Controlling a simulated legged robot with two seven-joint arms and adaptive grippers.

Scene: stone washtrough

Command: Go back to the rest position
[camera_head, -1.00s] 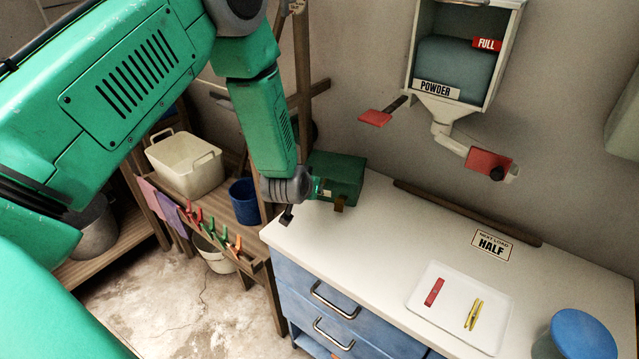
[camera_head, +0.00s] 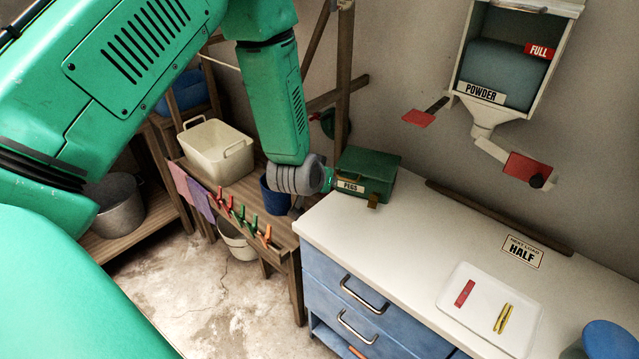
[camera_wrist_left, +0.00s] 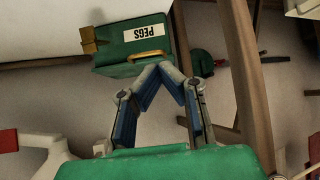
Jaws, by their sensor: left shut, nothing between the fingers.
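My left gripper (camera_wrist_left: 161,68) is shut and empty in the left wrist view, its two fingertips together just in front of the green PEGS box (camera_wrist_left: 135,45). I cannot tell whether the tips touch the box. In the head view the green box (camera_head: 368,174) stands at the far left end of the white counter. My left arm's grey wrist is left of the box, over the counter's left edge, and hides most of the fingers there. My right gripper is in neither view.
The white counter (camera_head: 420,235) has a tray (camera_head: 470,318) with a red and a yellow peg. The powder dispenser (camera_head: 505,75) hangs on the wall. A wooden bench (camera_head: 240,190) left of the counter holds a cream tub (camera_head: 215,150), a blue bucket (camera_head: 274,192) and clipped pegs.

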